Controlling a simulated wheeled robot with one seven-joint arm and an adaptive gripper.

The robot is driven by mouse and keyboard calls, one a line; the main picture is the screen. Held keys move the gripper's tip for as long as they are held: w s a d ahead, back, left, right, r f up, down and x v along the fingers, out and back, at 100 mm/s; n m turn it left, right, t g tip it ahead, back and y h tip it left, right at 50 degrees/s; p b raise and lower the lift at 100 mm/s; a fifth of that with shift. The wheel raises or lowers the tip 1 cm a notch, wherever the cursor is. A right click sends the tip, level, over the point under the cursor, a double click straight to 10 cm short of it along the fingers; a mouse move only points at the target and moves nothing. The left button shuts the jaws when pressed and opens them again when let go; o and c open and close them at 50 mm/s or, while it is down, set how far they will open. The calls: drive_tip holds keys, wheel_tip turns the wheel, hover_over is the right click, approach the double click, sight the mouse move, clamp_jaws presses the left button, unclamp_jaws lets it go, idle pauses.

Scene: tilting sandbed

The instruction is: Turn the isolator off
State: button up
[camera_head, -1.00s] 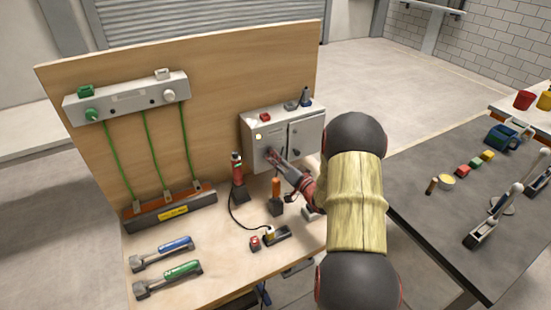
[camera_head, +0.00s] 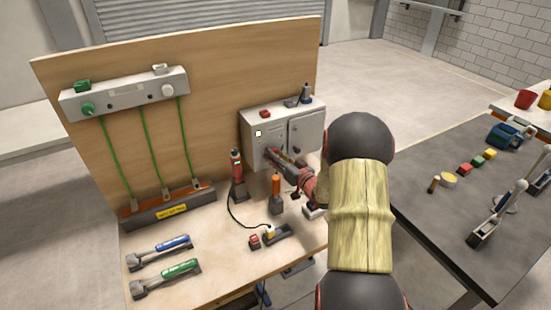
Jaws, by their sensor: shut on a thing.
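A light grey cabinet (camera_head: 258,148) stands at the back right of the wooden bench, against the plywood board. My gripper (camera_head: 272,153) reaches its left front face from the right and is shut on the isolator handle there. The handle is small and mostly hidden by my fingers, so its exact angle cannot be told. A small square lamp (camera_head: 258,133) on the cabinet front, above left of my gripper, looks pale white.
A red-topped device (camera_head: 237,172) and an orange-handled one (camera_head: 276,190) stand close to my forearm. Blue (camera_head: 172,244) and green (camera_head: 180,268) levers lie at the front left. A dark table (camera_head: 425,205) with small objects is at right.

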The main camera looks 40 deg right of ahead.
sight(270, 128)
drive_tip(key=shift+a+n+g+h+b, duration=0.1)
drive_tip(key=shift+n+g+h+b, duration=0.15)
drive_tip(key=shift+n+b, duration=1.45)
drive_tip(key=shift+a+n+g+h+b, duration=0.1)
drive_tip(key=shift+n+g+h+b, duration=0.15)
drive_tip(key=shift+n+b, duration=1.45)
drive_tip(key=shift+n+p, duration=0.4)
drive_tip(key=shift+n, duration=0.3)
drive_tip(key=o, duration=1.1)
drive_tip(key=shift+o, duration=0.3)
drive_tip(key=shift+d, duration=0.1)
wheel_tip(270, 128, up, 10)
